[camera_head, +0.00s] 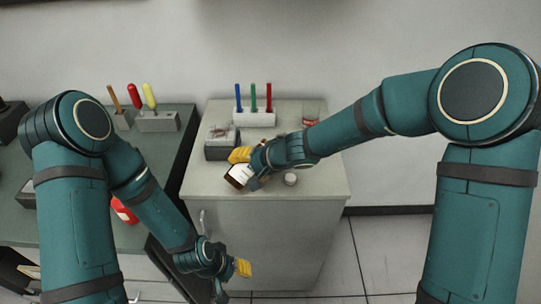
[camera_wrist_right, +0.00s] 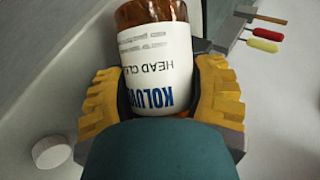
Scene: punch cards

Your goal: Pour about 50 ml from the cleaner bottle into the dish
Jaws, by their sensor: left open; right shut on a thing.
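The cleaner bottle (camera_head: 238,174) is brown with a white label. My right gripper (camera_head: 249,167) is shut on it above the cabinet top, and the bottle looks tilted in the head view. In the right wrist view the bottle (camera_wrist_right: 157,62) sits between both yellow finger pads; its mouth is not visible. A small white round cap (camera_head: 290,179) lies on the cabinet top, right of the gripper. I cannot clearly make out the dish; a small clear item rests on the dark grey box (camera_head: 221,150). My left gripper (camera_head: 232,280) is open and empty, low in front of the cabinet.
A white block (camera_head: 254,119) with blue, green and red sticks stands at the back of the cabinet top (camera_head: 325,185). A small reddish, glassy item (camera_head: 310,114) stands at the back right. A dark green bench (camera_head: 172,150) with a tool holder (camera_head: 157,122) is at the left.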

